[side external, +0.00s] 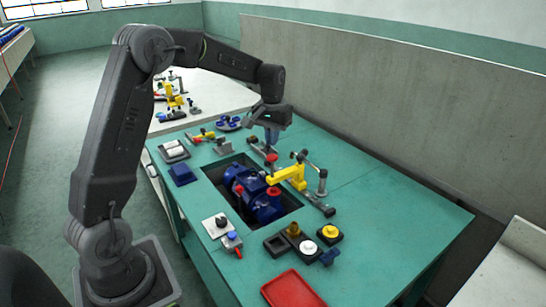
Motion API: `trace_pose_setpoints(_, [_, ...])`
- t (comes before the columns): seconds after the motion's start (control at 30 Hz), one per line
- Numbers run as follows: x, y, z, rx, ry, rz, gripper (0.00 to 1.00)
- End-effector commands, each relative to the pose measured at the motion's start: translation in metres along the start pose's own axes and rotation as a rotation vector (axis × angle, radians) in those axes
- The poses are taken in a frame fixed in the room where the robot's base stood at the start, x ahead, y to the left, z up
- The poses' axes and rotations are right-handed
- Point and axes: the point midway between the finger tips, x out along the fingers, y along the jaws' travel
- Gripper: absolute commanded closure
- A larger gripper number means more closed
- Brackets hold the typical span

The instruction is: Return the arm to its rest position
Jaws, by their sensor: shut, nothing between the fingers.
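My gripper (271,139) points down over the far part of the green table (400,205), above a dark rail with a red-topped part (271,158). Its fingers are small in this view; they are shut with nothing between them. My arm arches over the table from its base at the lower left. The gripper looks close to the red-topped part, but I cannot tell whether they touch.
A blue pump (262,200) sits in a dark recess. A yellow clamp arm (288,177) stands beside it. A red tray (292,289), a yellow knob (330,232) and a switch box (218,225) lie nearer. A grey wall (390,95) runs behind. The table's right side is clear.

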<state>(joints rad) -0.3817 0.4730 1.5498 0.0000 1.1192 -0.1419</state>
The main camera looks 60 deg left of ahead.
Motion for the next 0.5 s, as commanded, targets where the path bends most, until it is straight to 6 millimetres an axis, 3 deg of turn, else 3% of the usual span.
trace_pose_setpoints(0.5, [-0.0136,0.0013,0.0023,0.004,0.005,0.001,1.00])
